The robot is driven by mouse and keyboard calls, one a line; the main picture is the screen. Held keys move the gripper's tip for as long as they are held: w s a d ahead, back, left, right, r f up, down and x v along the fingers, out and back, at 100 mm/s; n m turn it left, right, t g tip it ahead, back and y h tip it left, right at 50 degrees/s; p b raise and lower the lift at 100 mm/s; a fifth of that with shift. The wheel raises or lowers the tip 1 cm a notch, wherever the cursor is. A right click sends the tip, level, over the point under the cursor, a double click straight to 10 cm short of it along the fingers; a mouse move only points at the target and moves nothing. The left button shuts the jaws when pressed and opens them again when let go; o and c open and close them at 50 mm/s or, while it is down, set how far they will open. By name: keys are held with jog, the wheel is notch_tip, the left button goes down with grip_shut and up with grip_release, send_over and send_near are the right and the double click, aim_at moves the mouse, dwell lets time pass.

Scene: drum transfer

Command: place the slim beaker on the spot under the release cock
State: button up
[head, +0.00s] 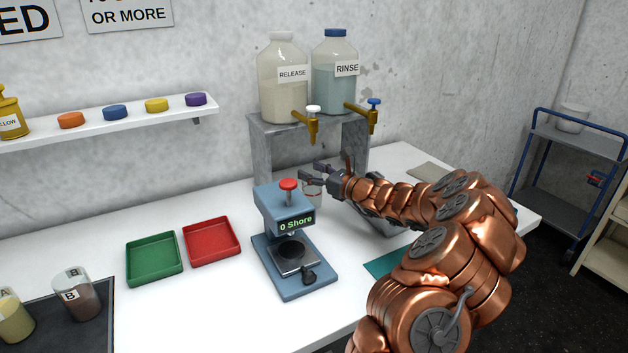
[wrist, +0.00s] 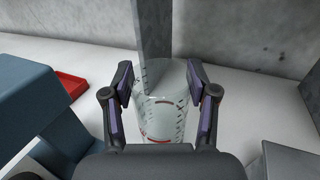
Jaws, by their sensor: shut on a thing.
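The slim beaker (wrist: 165,112) is clear glass with dark graduation marks and red marks. In the wrist view it sits between the two fingers of my gripper (wrist: 168,88), which is shut on it. In the head view my gripper (head: 317,174) is in front of the grey stand, below the release cock (head: 313,124), a brass tap with a white handle. The beaker (head: 313,193) shows there partly, behind the blue tester. I cannot tell whether its base touches the table. The spot under the cock cannot be made out.
The release bottle (head: 284,85) and rinse bottle (head: 335,80) stand on the grey stand (head: 258,150); a second cock (head: 372,115) has a blue handle. The blue hardness tester (head: 285,215) is close in front of my gripper. Green (head: 154,275) and red (head: 212,257) trays lie left.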

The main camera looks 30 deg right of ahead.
jog(key=shift+d+f, duration=0.1)
jog(key=shift+f, duration=1.35)
jog(key=shift+s+f, duration=0.1)
jog(key=shift+f, duration=0.05)
jog(key=o, duration=1)
jog(key=shift+o, duration=0.2)
jog(key=shift+s, duration=0.15)
jog(key=b+v, duration=0.1)
jog(key=v, duration=1)
jog(key=shift+s, duration=0.3)
jog(key=shift+d, duration=0.1)
